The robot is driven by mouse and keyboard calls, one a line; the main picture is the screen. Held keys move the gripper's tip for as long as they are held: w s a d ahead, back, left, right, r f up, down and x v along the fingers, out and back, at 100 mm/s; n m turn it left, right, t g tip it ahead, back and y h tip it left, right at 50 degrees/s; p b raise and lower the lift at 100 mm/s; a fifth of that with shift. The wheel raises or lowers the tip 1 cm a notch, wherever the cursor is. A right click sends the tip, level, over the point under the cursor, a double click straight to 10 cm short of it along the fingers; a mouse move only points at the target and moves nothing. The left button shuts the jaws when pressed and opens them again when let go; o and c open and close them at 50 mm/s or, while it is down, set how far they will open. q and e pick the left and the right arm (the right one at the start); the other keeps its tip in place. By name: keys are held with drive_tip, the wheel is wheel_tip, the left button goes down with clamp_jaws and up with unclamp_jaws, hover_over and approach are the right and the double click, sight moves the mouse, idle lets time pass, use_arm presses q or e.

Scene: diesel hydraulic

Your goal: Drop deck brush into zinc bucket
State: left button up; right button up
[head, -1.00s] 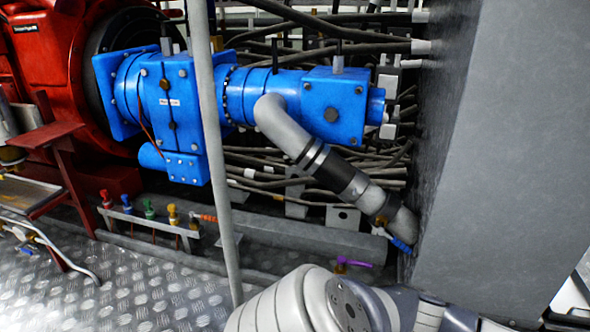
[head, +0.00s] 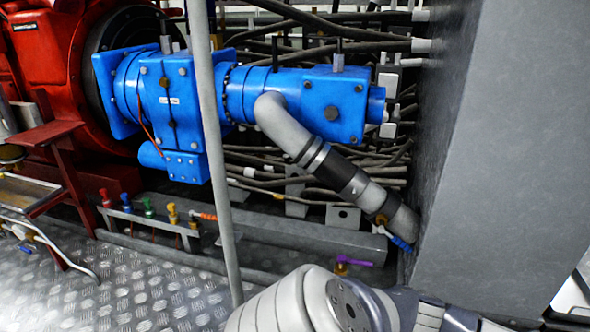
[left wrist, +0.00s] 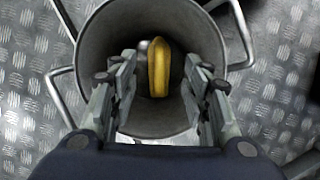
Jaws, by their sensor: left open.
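The zinc bucket (left wrist: 88,48) shows in the left wrist view, seen from above with its mouth towards me. It stands on the metal tread-plate floor and has handles at its sides. A yellow, elongated thing, likely the deck brush (left wrist: 159,70), lies inside the bucket near the middle, beside a small dark rounded part. My left gripper (left wrist: 158,80) is open, its two fingers spread over the bucket's mouth on either side of the yellow thing and apart from it. The head view shows neither bucket, brush nor gripper. My right gripper is in neither view.
In the head view, blue machinery (head: 190,95) joins red machinery (head: 40,50) at the left. A grey pole (head: 212,130) stands in front. A large grey cabinet wall (head: 500,160) fills the right. Tread-plate floor (head: 130,295) is bare at lower left.

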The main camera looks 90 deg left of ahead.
use_arm(q)
drive_tip(key=v, duration=1.1)
drive_tip(key=shift+r, duration=0.3)
